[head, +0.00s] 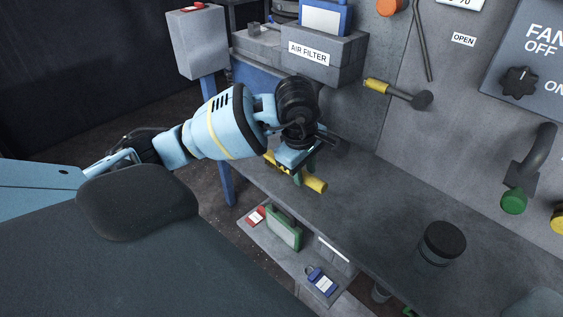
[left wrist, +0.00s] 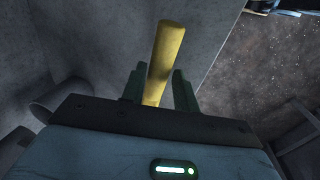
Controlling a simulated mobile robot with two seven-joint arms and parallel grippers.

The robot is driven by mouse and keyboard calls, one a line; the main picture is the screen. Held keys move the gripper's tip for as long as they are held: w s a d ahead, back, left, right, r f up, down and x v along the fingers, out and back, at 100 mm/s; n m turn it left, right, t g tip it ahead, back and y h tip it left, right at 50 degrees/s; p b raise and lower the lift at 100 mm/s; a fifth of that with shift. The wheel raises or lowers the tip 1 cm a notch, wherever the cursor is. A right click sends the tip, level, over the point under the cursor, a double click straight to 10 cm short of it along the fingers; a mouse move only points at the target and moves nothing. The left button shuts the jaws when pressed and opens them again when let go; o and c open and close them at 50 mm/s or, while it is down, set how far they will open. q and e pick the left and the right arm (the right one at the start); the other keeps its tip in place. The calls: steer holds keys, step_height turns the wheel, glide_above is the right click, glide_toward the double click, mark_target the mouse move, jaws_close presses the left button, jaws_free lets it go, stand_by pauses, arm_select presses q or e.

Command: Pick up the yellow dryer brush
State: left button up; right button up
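The yellow dryer brush (head: 315,184) lies at the left end of the grey ledge in the head view, with its middle hidden by my left gripper (head: 300,174). In the left wrist view, its plain yellow handle (left wrist: 166,52) runs between the two dark green fingers of my left gripper (left wrist: 160,88). The fingers stand apart, one on each side of the handle, with a visible gap on the right side. My right gripper is not in view.
A grey box labelled AIR FILTER (head: 309,53) stands behind the gripper. A yellow-handled lever (head: 377,86) juts from the wall. A dark-lidded jar (head: 441,244) stands on the ledge to the right. The ledge between brush and jar is clear.

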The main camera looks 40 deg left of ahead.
arm_select(q)
steer(key=shift+w+f, duration=0.15)
steer(key=shift+f, duration=0.55)
steer(key=shift+w+f, duration=0.15)
steer(key=shift+f, duration=0.55)
steer(key=c, duration=0.6)
steer(key=shift+r, duration=0.1)
steer(key=shift+r, duration=0.5)
step_height(320, 180, up, 2)
steer(key=shift+r, duration=0.2)
steer(key=s+d, duration=0.3)
steer(key=s, duration=0.4)
steer(key=s+d+r+b, duration=0.1)
steer(key=s+d, duration=0.2)
steer(key=s, duration=0.4)
steer(key=shift+s+r, duration=0.2)
steer(key=shift+s, duration=0.2)
